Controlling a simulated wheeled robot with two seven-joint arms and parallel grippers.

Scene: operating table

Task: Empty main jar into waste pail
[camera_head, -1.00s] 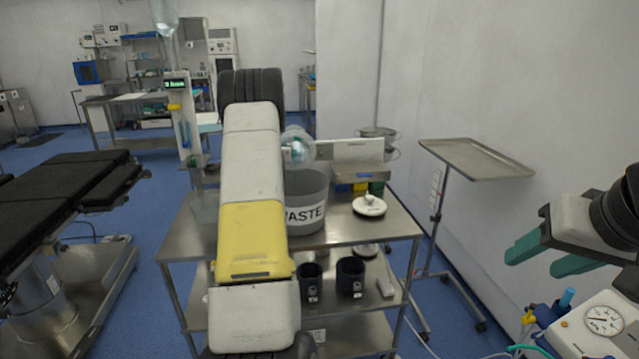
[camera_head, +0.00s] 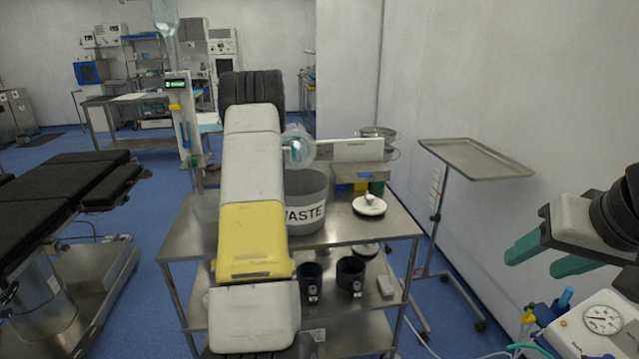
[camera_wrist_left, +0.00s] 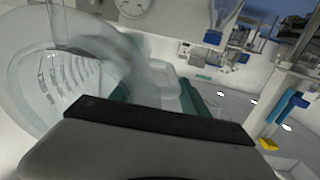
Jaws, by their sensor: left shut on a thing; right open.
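The clear main jar (camera_head: 303,142) is tipped on its side above the grey waste pail (camera_head: 305,236), which is labelled WASTE and stands on the steel trolley. My left arm hides most of my left gripper in the head view, where a teal finger shows against the jar. In the left wrist view the jar (camera_wrist_left: 45,85) fills the left side, and my left gripper (camera_wrist_left: 130,92) is shut on it. I cannot tell whether anything remains inside the jar. My right gripper (camera_head: 548,256) is open and empty at the right, away from the trolley.
The trolley top (camera_head: 350,232) carries a white round lid-like piece (camera_head: 369,205) right of the pail. Two dark cups (camera_head: 351,274) are on the lower shelf. An empty steel tray stand (camera_head: 475,158) is to the right, and a black operating table (camera_head: 60,195) to the left.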

